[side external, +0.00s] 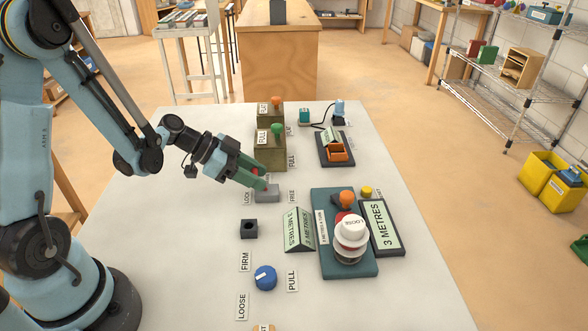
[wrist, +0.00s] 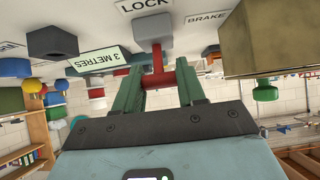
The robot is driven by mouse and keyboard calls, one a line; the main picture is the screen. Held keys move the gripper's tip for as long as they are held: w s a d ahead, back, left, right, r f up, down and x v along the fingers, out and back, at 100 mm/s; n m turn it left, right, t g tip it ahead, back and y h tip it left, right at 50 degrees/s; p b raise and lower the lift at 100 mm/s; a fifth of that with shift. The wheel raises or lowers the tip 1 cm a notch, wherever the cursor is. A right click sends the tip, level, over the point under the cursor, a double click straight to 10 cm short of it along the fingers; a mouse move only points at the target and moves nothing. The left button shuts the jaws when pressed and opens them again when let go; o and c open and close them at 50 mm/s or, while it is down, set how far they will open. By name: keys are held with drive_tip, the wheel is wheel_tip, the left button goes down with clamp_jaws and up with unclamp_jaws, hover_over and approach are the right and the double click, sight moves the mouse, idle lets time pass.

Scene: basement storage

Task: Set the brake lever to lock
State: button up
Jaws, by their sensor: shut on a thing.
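The brake lever is a red bar (wrist: 158,66) with a crosspiece, standing on a small grey base (side external: 267,193). In the side view its red part (side external: 257,172) shows beside my green fingers, and it seems to lean a little to the left, toward the LOCK label (side external: 247,198). The FREE label (side external: 292,197) is on the base's right. My gripper (side external: 262,178) is shut on the lever; in the wrist view its two green fingers (wrist: 159,88) flank the red crosspiece. The fingers hide part of the lever in the side view.
Olive boxes with orange and green knobs (side external: 270,152) stand just behind the lever. A dark square block (side external: 249,229) and blue knob (side external: 265,277) are in front. A teal panel with a white-and-red knob (side external: 350,240) stands to the right.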

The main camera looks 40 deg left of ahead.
idle(0.3)
drive_tip(key=o, duration=1)
drive_tip(key=v, duration=1.2)
